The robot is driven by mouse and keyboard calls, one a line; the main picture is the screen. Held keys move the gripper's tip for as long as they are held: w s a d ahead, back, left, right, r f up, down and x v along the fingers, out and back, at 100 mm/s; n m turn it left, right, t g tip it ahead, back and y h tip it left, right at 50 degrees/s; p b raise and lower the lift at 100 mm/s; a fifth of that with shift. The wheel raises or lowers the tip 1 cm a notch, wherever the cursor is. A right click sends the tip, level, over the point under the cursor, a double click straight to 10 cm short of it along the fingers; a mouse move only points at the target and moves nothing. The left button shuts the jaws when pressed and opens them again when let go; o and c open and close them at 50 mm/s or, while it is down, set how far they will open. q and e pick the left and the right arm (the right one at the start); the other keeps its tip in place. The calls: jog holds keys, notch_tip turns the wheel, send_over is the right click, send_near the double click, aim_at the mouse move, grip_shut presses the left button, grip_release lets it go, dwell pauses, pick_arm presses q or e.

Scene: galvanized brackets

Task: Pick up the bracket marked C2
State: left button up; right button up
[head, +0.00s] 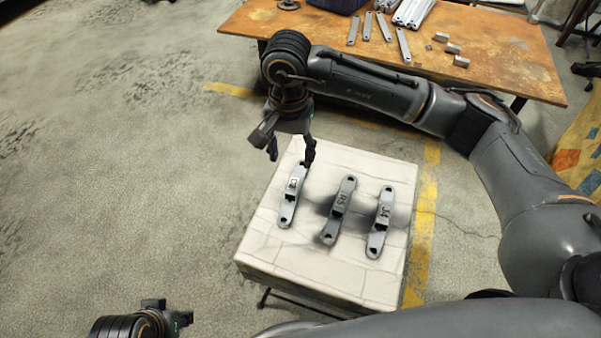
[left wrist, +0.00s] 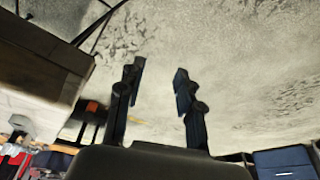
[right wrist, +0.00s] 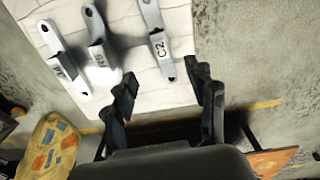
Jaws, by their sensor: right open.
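The bracket marked C2 (head: 290,205) is a grey metal strap with a raised middle and a hole at each end. It lies leftmost of three brackets on a pale tiled stand (head: 335,275). In the right wrist view the C2 label reads clearly on the bracket (right wrist: 154,22). My right gripper (head: 290,158) is open and empty above the far end of this bracket, its fingers (right wrist: 165,75) spread and apart from it. My left gripper (left wrist: 158,75) is open and empty, over the floor to the left of the stand.
A rusty table (head: 300,35) with metal strips and blocks stands behind. Open concrete floor (head: 110,150) lies left.

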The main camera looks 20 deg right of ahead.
aim_at(293, 183)
notch_tip(293, 183, down, 8)
jog(key=shift+r+b, duration=0.1)
jog(key=shift+b, duration=0.5)
jog(key=shift+w+d+f+b, duration=0.1)
jog(key=shift+f+b, duration=0.05)
jog(key=shift+f, duration=0.85)
jog(key=shift+w+d+f+b, duration=0.1)
jog(key=shift+w+f+b, duration=0.1)
jog(key=shift+f, duration=0.75)
jog(key=shift+w+f+b, duration=0.1)
jog(key=shift+f+b, duration=0.05)
jog(key=shift+f, duration=0.85)
jog(key=shift+r, duration=0.1)
grip_shut()
